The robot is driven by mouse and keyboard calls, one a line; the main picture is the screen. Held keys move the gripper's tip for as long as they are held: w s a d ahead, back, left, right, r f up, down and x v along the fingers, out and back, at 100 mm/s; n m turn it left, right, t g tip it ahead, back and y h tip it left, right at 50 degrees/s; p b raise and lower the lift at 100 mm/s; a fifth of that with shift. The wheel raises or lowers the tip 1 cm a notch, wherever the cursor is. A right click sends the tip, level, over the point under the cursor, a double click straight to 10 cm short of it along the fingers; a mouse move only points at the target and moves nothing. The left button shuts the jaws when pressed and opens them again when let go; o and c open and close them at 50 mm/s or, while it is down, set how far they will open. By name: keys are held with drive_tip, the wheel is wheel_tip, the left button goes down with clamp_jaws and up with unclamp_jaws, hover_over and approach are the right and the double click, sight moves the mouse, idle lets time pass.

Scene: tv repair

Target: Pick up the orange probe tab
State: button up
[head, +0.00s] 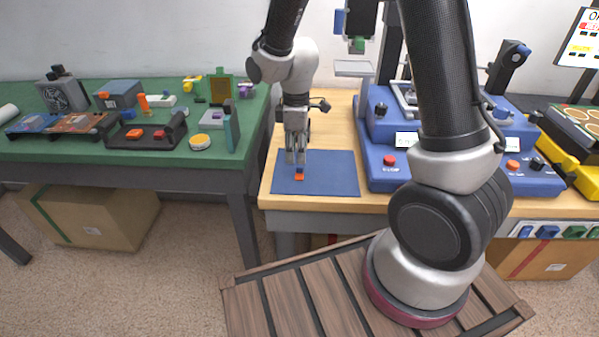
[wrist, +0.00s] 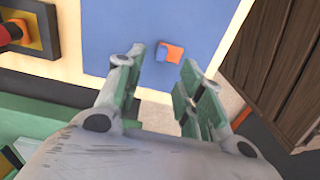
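A small orange tab (head: 299,177) lies on the blue mat (head: 335,178) near its front left part. My gripper (head: 296,161) points down just above the tab. It also shows in the wrist view (wrist: 164,57), with its two fingers spread and nothing held. The exact height gap between the fingertips and the tab is hard to tell.
A blue test station (head: 385,175) with knobs and buttons stands right of the mat on the wooden bench (head: 330,202). A green-topped bench (head: 200,164) with electronic parts and tools stands at left. The mat around the tab is clear.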

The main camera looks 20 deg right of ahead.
wheel_tip(320, 180, down, 5)
drive_tip(key=shift+d+f, duration=0.1)
clamp_jaws()
idle(0.4)
wheel_tip(320, 180, up, 10)
idle(0.4)
